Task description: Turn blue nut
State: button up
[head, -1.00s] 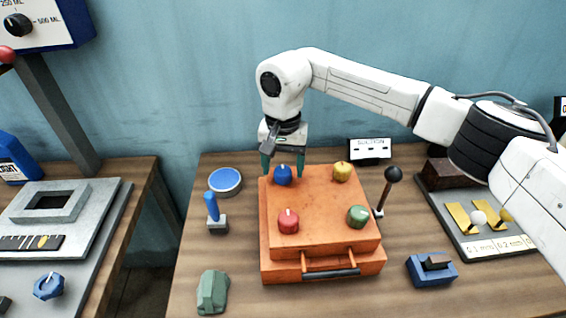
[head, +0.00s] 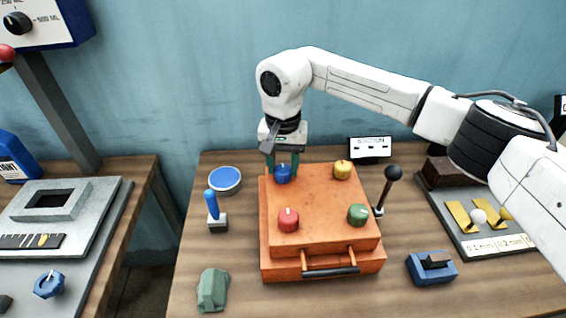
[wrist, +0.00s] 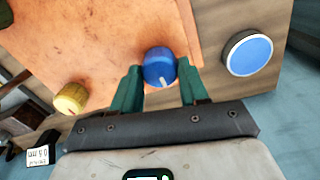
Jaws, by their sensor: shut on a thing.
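The blue nut (head: 283,174) is a round knob with a pale mark, at the back left corner of the orange box (head: 325,205). My gripper (head: 283,167) reaches down over it from behind, with one green finger on each side. In the wrist view the blue nut (wrist: 160,68) sits between the two green fingers (wrist: 162,84), with its white mark showing. My gripper is shut on the nut. The fingers partly hide the nut's sides.
The box lid also bears a yellow nut (head: 342,170), a red nut (head: 288,219) and a green nut (head: 357,215). A black-knobbed lever (head: 393,174) stands right of the box. A blue-handled lever (head: 212,206) and a round blue-topped tin (head: 225,180) stand left.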

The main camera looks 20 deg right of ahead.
jog(key=shift+m, duration=0.3)
jog(key=m, duration=1.1)
jog(key=shift+d, duration=0.1)
jog(key=m, duration=0.6)
jog(key=shift+r+m, duration=0.1)
jog(key=shift+m, duration=0.3)
jog(key=m+p, duration=0.1)
jog(key=m, duration=0.4)
jog(key=shift+m, duration=0.3)
jog(key=o, duration=1.1)
jog(key=shift+c, duration=0.2)
